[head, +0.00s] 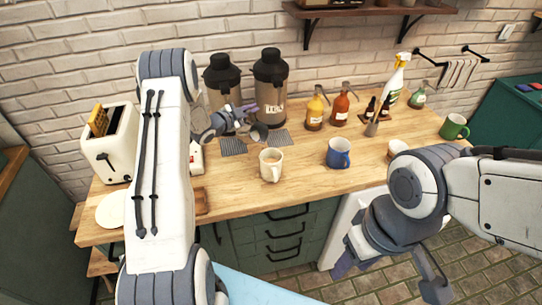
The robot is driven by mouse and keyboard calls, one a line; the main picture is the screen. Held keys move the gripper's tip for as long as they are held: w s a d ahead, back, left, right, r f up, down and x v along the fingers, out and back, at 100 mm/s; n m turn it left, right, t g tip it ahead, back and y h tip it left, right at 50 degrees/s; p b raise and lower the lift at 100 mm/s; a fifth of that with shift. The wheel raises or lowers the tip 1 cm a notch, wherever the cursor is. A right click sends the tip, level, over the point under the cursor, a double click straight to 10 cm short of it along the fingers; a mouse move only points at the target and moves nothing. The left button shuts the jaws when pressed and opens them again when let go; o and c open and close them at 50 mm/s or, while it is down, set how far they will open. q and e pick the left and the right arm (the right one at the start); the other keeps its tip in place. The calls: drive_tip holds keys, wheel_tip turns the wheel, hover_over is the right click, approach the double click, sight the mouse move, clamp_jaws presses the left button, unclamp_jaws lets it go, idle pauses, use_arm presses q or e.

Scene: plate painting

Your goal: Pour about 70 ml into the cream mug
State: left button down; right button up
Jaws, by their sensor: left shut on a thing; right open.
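The cream mug (271,164) stands upright on the wooden counter, handle towards the front. My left gripper (243,115) is behind and left of it, above the counter in front of the dark-topped flasks. The inside of the mug is too small to read. My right gripper (392,272) is open and empty, low in front of the counter.
A blue mug (338,153) stands right of the cream mug, with syrup bottles (315,112) behind. A toaster (110,145) is at left, a green mug (453,127) at far right. Counter between the mugs is clear.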

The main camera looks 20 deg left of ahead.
use_arm(q)
drive_tip(key=shift+w+a+r+n+g+p, duration=0.1)
drive_tip(key=shift+w+a+n+g+p, duration=0.25)
drive_tip(key=shift+n+p, duration=0.3)
drive_tip(key=shift+w+a+f+n, duration=0.1)
drive_tip(key=shift+a+f+n, duration=0.15)
drive_tip(key=shift+f, duration=0.3)
drive_tip(key=shift+a+f+n, duration=0.15)
drive_tip(key=shift+f+n, duration=0.15)
drive_tip(key=shift+f, duration=0.2)
drive_tip(key=w+a+r+n+g+h+p, duration=0.1)
drive_tip(key=a+r+n+p, duration=0.1)
drive_tip(key=r+p, duration=0.3)
drive_tip(key=w+a+r+n+g+h+p, duration=0.2)
drive_tip(key=r+n+p, duration=0.1)
drive_tip(key=r, duration=0.3)
drive_tip(key=shift+w+p, duration=0.15)
drive_tip(key=shift+p, duration=0.75)
drive_tip(key=shift+a, duration=0.1)
